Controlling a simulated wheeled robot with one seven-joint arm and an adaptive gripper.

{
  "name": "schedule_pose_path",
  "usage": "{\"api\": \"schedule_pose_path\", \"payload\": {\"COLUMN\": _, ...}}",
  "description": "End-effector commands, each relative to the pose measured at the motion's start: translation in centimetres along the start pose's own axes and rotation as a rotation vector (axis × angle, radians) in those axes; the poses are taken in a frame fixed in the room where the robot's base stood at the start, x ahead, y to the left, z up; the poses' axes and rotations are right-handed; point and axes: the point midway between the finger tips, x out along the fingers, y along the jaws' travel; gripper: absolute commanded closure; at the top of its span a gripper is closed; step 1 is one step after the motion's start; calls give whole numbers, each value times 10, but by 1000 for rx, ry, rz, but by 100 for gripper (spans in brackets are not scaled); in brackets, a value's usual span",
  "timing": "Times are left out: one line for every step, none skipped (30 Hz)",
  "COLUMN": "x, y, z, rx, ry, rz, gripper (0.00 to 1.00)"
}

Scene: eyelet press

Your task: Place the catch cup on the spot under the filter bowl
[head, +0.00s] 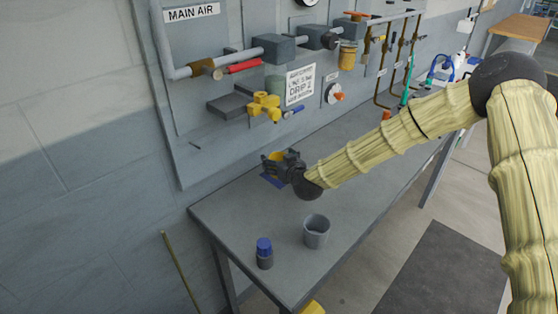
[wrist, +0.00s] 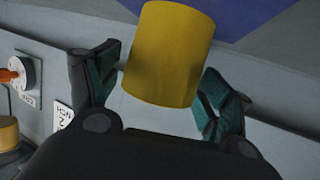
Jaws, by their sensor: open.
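The catch cup appears to be the yellow cup (wrist: 170,55) between my gripper's fingers; its rim (head: 276,156) partly shows behind my gripper in the head view. My gripper (head: 284,160) is low over the bench by the wall panel. Its fingers (wrist: 162,75) are open, one on each side of the cup; contact cannot be told. A blue patch (head: 270,181) on the bench lies at the cup and shows behind it in the wrist view (wrist: 240,14).
A grey cup (head: 316,231) and a blue-capped bottle (head: 264,253) stand on the near bench (head: 235,222). A yellow valve body (head: 264,106) and a dark grey block (head: 228,106) stick out of the panel above my gripper. The bench between is clear.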

Motion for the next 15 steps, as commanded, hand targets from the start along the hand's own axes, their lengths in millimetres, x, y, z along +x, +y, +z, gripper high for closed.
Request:
{"api": "schedule_pose_path", "payload": {"x": 0, "y": 0, "z": -2, "rx": 0, "ry": 0, "rz": 0, "gripper": 21}}
{"api": "schedule_pose_path", "payload": {"x": -1, "y": 0, "z": -3, "rx": 0, "ry": 0, "rz": 0, "gripper": 21}}
{"api": "schedule_pose_path", "payload": {"x": -2, "y": 0, "z": -2, "rx": 0, "ry": 0, "rz": 0, "gripper": 21}}
{"api": "schedule_pose_path", "payload": {"x": -4, "y": 0, "z": -2, "rx": -1, "ry": 0, "rz": -1, "gripper": 21}}
{"api": "schedule_pose_path", "payload": {"x": -6, "y": 0, "z": -1, "rx": -1, "ry": 0, "rz": -1, "gripper": 21}}
{"api": "schedule_pose_path", "payload": {"x": -10, "y": 0, "z": -1, "rx": -1, "ry": 0, "rz": -1, "gripper": 21}}
{"api": "schedule_pose_path", "payload": {"x": -14, "y": 0, "z": -1, "rx": -1, "ry": 0, "rz": -1, "gripper": 21}}
{"api": "schedule_pose_path", "payload": {"x": -17, "y": 0, "z": -1, "rx": -1, "ry": 1, "rz": -1, "gripper": 21}}
{"api": "schedule_pose_path", "payload": {"x": -23, "y": 0, "z": -1, "rx": -1, "ry": 1, "rz": -1, "gripper": 21}}
{"api": "schedule_pose_path", "payload": {"x": -27, "y": 0, "z": -1, "rx": 0, "ry": 1, "rz": -1, "gripper": 21}}
{"api": "schedule_pose_path", "payload": {"x": -31, "y": 0, "z": 0, "rx": 0, "ry": 0, "rz": -1, "gripper": 21}}
{"api": "schedule_pose_path", "payload": {"x": -37, "y": 0, "z": -1, "rx": -1, "ry": 1, "rz": -1, "gripper": 21}}
{"api": "schedule_pose_path", "payload": {"x": -42, "y": 0, "z": 0, "rx": -1, "ry": 1, "rz": -1, "gripper": 21}}
{"api": "schedule_pose_path", "payload": {"x": -46, "y": 0, "z": 0, "rx": -1, "ry": 1, "rz": -1, "gripper": 21}}
{"api": "schedule_pose_path", "payload": {"x": -52, "y": 0, "z": -1, "rx": -1, "ry": 2, "rz": 0, "gripper": 21}}
